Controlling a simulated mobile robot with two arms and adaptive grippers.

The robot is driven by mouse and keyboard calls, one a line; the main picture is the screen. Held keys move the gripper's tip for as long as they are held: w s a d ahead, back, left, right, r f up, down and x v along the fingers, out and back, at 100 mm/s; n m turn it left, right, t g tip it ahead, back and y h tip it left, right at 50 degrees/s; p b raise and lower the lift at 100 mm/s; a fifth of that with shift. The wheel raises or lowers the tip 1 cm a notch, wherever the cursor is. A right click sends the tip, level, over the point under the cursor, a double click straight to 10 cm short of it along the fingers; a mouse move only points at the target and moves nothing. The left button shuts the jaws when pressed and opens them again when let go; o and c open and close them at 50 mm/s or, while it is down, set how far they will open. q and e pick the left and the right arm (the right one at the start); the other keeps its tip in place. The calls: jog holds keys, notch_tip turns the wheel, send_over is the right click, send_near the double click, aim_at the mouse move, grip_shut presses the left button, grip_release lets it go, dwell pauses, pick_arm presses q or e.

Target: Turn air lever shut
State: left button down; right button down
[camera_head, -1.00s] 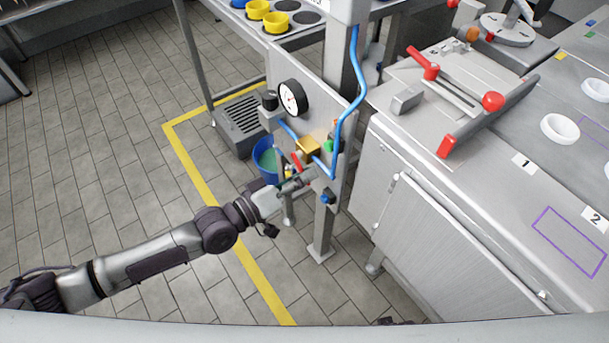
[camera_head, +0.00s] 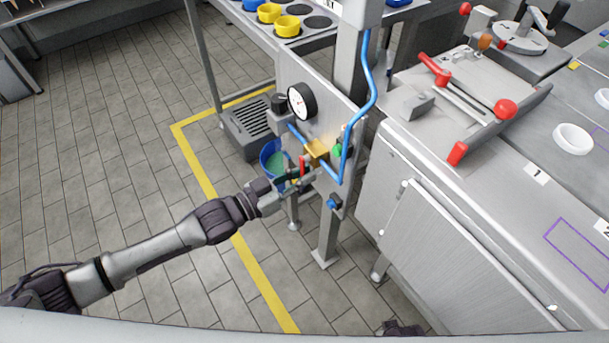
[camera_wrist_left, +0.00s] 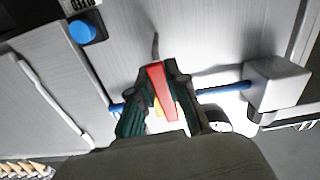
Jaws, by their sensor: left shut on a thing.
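The air lever is red and shows in the head view (camera_head: 302,166), beside a brass-coloured valve body (camera_head: 317,149) on the grey panel. In the left wrist view the red lever (camera_wrist_left: 161,88) lies between the two dark green-lined fingers. My left gripper (camera_head: 303,176) is shut on the lever, and it also shows in the left wrist view (camera_wrist_left: 160,80). The fingers and wrist hide part of the lever and valve. A blue air hose (camera_wrist_left: 222,88) runs behind the fingers.
A round gauge (camera_head: 302,102) sits above the valve on the panel. A blue hose (camera_head: 369,80) runs down a post at the right. A blue bucket (camera_head: 266,153) stands behind the gripper. A steel cabinet (camera_head: 450,245) is to the right; floor at left is clear.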

pick_arm(q)
jog(key=shift+w+a+m, duration=0.15)
jog(key=shift+m, duration=0.35)
jog(key=c, duration=1.1)
grip_release()
jog(key=v, duration=1.2)
